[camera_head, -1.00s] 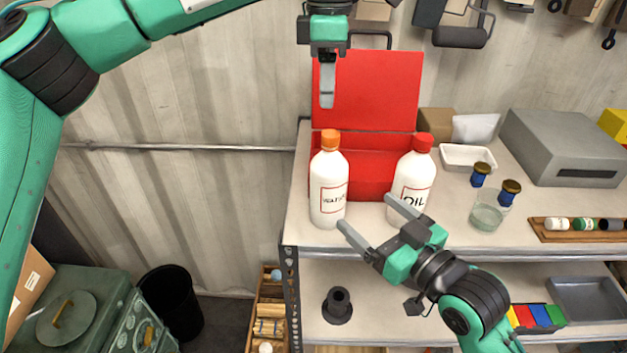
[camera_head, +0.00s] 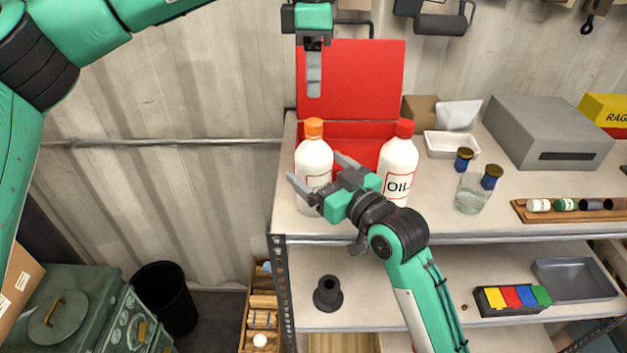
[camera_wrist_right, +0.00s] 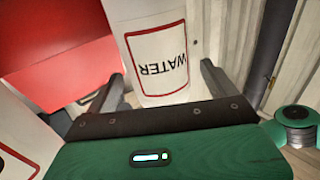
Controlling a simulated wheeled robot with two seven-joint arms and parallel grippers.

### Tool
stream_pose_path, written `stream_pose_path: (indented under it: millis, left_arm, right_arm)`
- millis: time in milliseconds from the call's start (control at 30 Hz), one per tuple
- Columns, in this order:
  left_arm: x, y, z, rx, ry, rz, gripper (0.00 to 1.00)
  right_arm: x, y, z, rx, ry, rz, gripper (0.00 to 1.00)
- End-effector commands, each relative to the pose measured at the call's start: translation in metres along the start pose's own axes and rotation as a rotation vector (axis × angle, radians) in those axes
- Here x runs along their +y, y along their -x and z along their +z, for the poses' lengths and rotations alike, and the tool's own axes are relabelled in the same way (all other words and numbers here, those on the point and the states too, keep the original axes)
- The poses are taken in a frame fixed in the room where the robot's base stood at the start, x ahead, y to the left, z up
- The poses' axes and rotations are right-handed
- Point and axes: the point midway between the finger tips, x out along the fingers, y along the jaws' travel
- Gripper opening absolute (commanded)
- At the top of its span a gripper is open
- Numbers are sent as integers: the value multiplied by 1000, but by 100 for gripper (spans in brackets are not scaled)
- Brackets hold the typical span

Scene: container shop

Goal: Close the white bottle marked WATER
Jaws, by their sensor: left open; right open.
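The white bottle marked WATER (camera_head: 314,160) stands upright on the shelf top, with an orange cap (camera_head: 314,128) on its neck. I cannot tell how tightly the cap sits. My right gripper (camera_head: 318,173) is open at the bottle's lower body; in the right wrist view the bottle (camera_wrist_right: 155,50) stands between its two spread fingers, with the label upside down. Contact is not clear. My left gripper (camera_head: 314,75) hangs pointing down, above the orange cap and apart from it. Its fingers overlap in the head view.
A white OIL bottle (camera_head: 398,165) with a red cap stands just right of my right gripper. An open red box (camera_head: 350,85) is behind both bottles. A glass jar (camera_head: 470,193), a white tray (camera_head: 450,145) and a grey case (camera_head: 548,135) stand further right.

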Motion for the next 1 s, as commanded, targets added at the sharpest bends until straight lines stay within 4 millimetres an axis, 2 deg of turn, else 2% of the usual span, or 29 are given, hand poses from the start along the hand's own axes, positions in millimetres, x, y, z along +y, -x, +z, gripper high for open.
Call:
stream_pose_path:
  millis: [200, 567, 1000]
  left_arm:
    - [0, 0, 0, 0, 0, 0, 45]
    - [0, 0, 0, 0, 0, 0, 45]
    - [0, 0, 0, 0, 7, 0, 45]
  right_arm:
    - [0, -21, 0, 0, -1, 0, 88]
    - [0, -24, 0, 0, 0, 0, 88]
    - [0, -23, 0, 0, 0, 0, 2]
